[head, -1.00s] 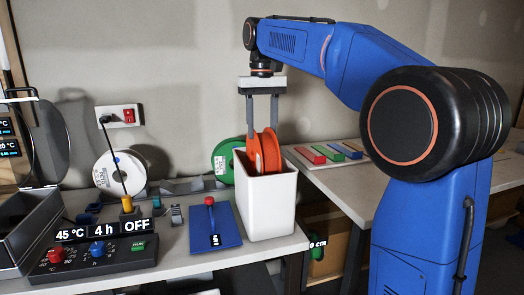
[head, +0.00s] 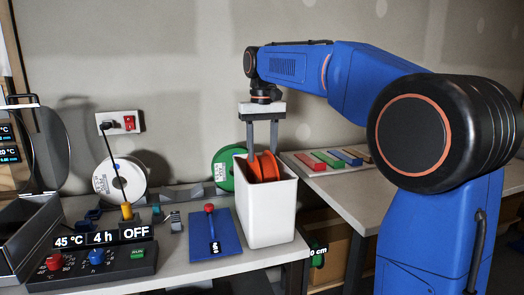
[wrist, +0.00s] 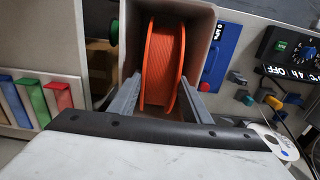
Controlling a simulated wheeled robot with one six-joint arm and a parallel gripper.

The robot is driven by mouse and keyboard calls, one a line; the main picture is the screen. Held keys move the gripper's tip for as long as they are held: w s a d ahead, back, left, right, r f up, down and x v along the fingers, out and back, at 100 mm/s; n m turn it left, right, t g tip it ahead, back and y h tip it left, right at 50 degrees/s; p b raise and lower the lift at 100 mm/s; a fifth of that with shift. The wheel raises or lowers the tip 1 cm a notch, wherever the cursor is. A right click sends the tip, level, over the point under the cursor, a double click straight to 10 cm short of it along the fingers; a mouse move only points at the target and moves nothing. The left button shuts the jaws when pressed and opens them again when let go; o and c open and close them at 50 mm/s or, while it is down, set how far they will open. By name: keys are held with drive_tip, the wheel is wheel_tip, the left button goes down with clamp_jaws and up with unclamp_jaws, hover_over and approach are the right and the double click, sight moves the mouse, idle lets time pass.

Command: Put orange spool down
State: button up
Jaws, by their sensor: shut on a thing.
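The orange spool (head: 265,167) stands on edge partly inside a white open-topped bin (head: 268,215), its upper part showing above the front rim. My gripper (head: 263,149) points straight down over the bin, its fingers on either side of the spool. In the wrist view the spool (wrist: 163,62) lies between the two grey fingers (wrist: 160,100), inside the bin's walls (wrist: 200,30). The gripper is shut on the spool. The spool's lower part is hidden by the bin's front wall in the head view, so I cannot tell whether it touches the bottom.
A green spool (head: 222,168) stands behind the bin and a white spool (head: 119,178) farther left. A blue panel with a red-knobbed lever (head: 211,225) is left of the bin. The dryer control box (head: 97,258) sits front left. Coloured bars (head: 327,160) lie on the right table.

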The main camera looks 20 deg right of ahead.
drive_tip(key=shift+f, duration=0.4)
drive_tip(key=o, duration=1)
drive_tip(key=shift+o, duration=0.2)
drive_tip(key=shift+r, duration=0.1)
wheel_tip(320, 180, up, 13)
drive_tip(key=shift+s, duration=0.1)
drive_tip(key=s+d+f+t, duration=0.2)
drive_tip(key=s+d+f, duration=0.1)
drive_tip(key=s+f, duration=1.3)
drive_tip(key=s+d+f+t, duration=0.2)
drive_tip(key=s+d+f, duration=0.2)
drive_tip(key=s+f, duration=1.3)
wheel_tip(320, 180, down, 3)
drive_tip(key=shift+s+f+t, duration=0.1)
drive_tip(key=shift+s+t, duration=0.05)
drive_tip(key=shift+t, duration=0.25)
